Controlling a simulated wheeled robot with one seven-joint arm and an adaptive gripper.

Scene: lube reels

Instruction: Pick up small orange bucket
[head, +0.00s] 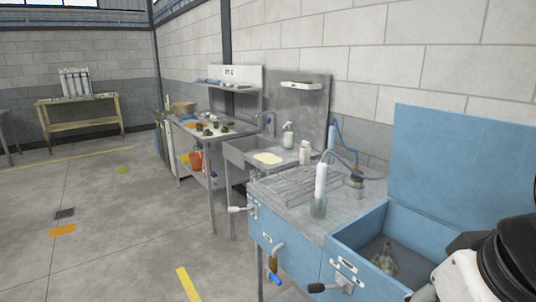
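A small orange bucket (196,161) stands on the lower shelf under the metal workbench (212,131), left of the picture's middle and some way off. The bench legs and things around it partly hide it. Part of my arm shows in black and white at the bottom right corner. My gripper's fingers do not show in this view, and nothing held can be seen.
A blue parts washer (290,248) with a raised lid stands close at the right, its levers and taps sticking out in front. A grey sink (242,152) stands between it and the workbench. Open concrete floor (110,220) lies to the left. A yellowish table (82,115) stands at the far wall.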

